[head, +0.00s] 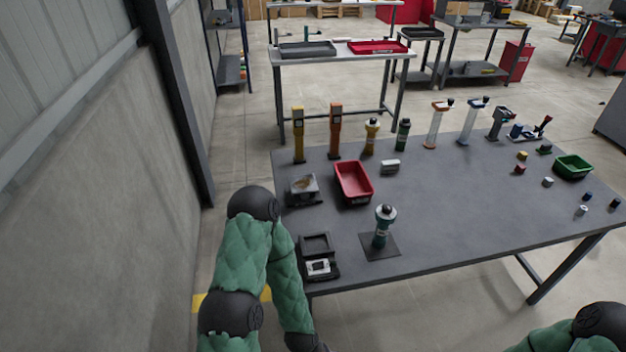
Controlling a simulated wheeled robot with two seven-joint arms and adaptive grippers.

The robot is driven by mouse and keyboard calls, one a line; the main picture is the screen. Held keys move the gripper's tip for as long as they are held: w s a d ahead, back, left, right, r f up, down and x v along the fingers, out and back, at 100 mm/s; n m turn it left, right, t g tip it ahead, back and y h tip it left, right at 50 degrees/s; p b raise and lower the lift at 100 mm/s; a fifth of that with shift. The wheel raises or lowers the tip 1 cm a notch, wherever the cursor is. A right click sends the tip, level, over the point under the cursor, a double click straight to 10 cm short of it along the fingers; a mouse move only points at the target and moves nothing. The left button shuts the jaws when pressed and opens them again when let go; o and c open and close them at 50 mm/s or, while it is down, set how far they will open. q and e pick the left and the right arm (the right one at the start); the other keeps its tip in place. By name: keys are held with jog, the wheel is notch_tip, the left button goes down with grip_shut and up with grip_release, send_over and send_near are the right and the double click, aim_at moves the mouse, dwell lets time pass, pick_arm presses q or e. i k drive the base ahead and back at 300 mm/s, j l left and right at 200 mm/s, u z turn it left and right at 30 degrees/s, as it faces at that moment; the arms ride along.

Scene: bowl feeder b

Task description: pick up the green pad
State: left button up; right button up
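A small dark green piece (545,149) sits on the right part of the dark grey table, near the back edge. It is too small to tell for certain that it is the green pad. A green tray (573,166) stands just to its right and nearer. My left arm comes in at the lower left and bends down beside the table's left front corner, with its end cut off by the bottom edge. Only a bit of my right arm shows at the lower right. Neither gripper is in view.
Small coloured pieces lie at the right. The front middle is clear.

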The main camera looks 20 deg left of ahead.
aim_at(545, 149)
jog(key=z, duration=0.4)
jog(key=i+l+z, duration=0.15)
jog(key=z, duration=0.3)
jog(key=i+l+z, duration=0.15)
jog(key=z, duration=0.3)
jog(key=i+z, duration=0.25)
jog(key=z, duration=0.2)
jog(key=i+l, duration=0.1)
jog(key=i, duration=3.8)
jog(key=i+u, duration=0.35)
jog(key=i+l+u, duration=0.1)
jog(key=i+u, duration=0.25)
jog(key=i, duration=0.15)
jog(key=i+l+u, duration=0.25)
jog(key=i+u, duration=0.15)
jog(key=i+j+u, duration=0.2)
jog(key=u, duration=0.2)
jog(key=i+j+u, duration=0.1)
jog(key=i+u, duration=0.45)
jog(key=u, duration=0.3)
jog(key=i+u, duration=0.25)
jog(key=u, duration=0.15)
jog(key=i+u, duration=0.15)
jog(key=i, duration=1.65)
